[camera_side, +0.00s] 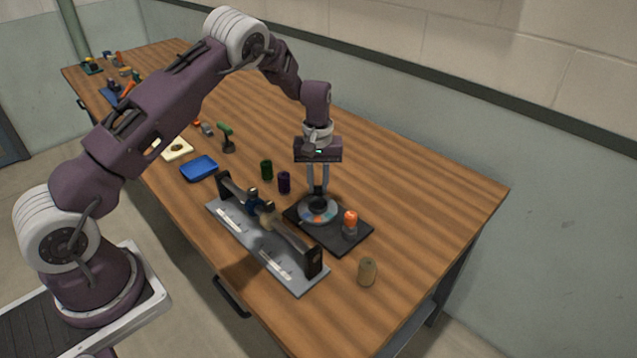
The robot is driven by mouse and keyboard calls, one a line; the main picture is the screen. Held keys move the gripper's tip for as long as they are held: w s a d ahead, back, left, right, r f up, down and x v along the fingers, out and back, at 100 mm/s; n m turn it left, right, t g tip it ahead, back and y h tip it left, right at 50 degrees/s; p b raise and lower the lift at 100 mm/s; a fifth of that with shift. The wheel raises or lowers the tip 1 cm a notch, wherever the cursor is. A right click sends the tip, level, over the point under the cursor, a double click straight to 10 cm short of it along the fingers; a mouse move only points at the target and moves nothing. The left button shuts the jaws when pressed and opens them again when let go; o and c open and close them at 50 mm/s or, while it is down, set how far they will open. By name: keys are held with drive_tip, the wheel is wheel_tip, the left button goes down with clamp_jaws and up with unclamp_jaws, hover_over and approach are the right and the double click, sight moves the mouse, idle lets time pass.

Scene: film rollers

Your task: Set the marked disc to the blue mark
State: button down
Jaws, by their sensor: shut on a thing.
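The round disc (305,213) is pale with coloured segments, orange and blue among them. It lies flat on a black base plate (345,246) right of the middle of the table. My gripper (318,191) points straight down over the disc, its fingers shut on a dark upright piece at the disc's centre, apparently its knob. The fingers hide part of that piece. The blue mark and the disc's pointer are too small to tell apart clearly, so I cannot tell which way the disc is set.
An orange-topped peg (350,222) stands on the base plate, close right of the disc. A grey roller fixture (308,285) with dark end brackets lies in front. The table's right side is clear.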

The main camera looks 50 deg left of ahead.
drive_tip(key=c, duration=1.3)
unclamp_jaws()
wheel_tip(320, 180, up, 8)
drive_tip(key=shift+f, duration=0.25)
wheel_tip(320, 180, up, 8)
drive_tip(key=m+t, duration=0.1)
hover_over(316, 206)
drive_tip(key=s+d+r+m+t, duration=0.15)
drive_tip(key=s+d+r, duration=0.25)
drive_tip(key=s+r, duration=0.6)
drive_tip(key=s+d+r+m+t, duration=0.1)
drive_tip(key=s+m, duration=0.1)
drive_tip(key=s, duration=0.5)
drive_tip(key=s+d+r+m+t, duration=0.1)
drive_tip(key=s+m, duration=0.1)
drive_tip(key=s, duration=0.5)
drive_tip(key=s+d+r+m+t, duration=0.1)
drive_tip(key=s+m, duration=0.1)
drive_tip(key=s, duration=0.6)
drive_tip(key=shift+d+m, duration=0.2)
drive_tip(key=shift+m, duration=0.15)
